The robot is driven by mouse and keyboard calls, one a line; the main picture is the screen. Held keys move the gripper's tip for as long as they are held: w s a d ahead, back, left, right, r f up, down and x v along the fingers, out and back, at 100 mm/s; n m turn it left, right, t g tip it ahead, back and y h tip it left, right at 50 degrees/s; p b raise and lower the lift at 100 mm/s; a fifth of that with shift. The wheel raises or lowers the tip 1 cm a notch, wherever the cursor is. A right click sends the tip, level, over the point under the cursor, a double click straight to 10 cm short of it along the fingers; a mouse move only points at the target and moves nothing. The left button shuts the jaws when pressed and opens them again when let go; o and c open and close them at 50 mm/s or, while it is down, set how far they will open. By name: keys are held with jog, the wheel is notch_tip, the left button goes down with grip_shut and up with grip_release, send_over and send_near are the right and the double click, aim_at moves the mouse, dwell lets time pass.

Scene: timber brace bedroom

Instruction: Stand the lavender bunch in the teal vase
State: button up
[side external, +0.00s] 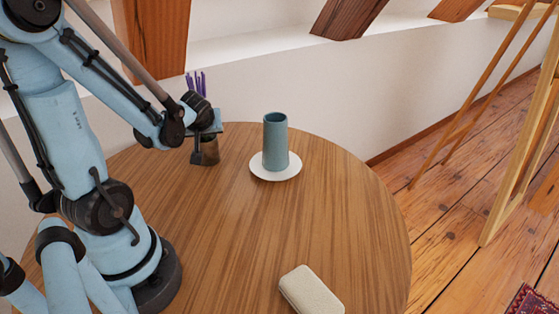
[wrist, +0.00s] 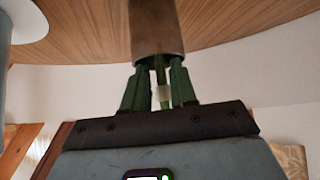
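The lavender bunch (side external: 196,84) shows purple tips above my gripper (side external: 204,143) in the side view. Its lower part is inside a brown cylindrical holder (side external: 210,153) on the table. In the upside-down wrist view, the holder (wrist: 157,28) is at the top and green stems with a pale band (wrist: 162,95) run from its mouth. My gripper (wrist: 160,88) is at the stems, just above the holder; whether its fingers press on them is unclear. The teal vase (side external: 275,143) stands upright, its inside mostly hidden, right of my gripper.
The vase stands on a white saucer (side external: 262,174) on the round wooden table (side external: 225,235). A beige rounded case (side external: 311,290) lies near the front edge. The table between my gripper, saucer and case is clear. A wooden easel (side external: 497,165) stands on the floor at right.

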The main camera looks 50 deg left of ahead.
jog(key=shift+v, duration=5.9)
jog(key=w+d+f+m+t+h, duration=0.1)
jog(key=w+d+m+t+h, duration=0.1)
jog(key=d+m, duration=0.4)
jog(key=w+d+f+m+t+h, duration=0.1)
jog(key=w+d+m+h, duration=0.3)
jog(key=d, duration=0.7)
jog(key=m+h, duration=0.2)
jog(key=m, duration=0.1)
jog(key=shift+m+t, duration=0.3)
jog(key=shift+t, duration=0.1)
jog(key=o, duration=0.8)
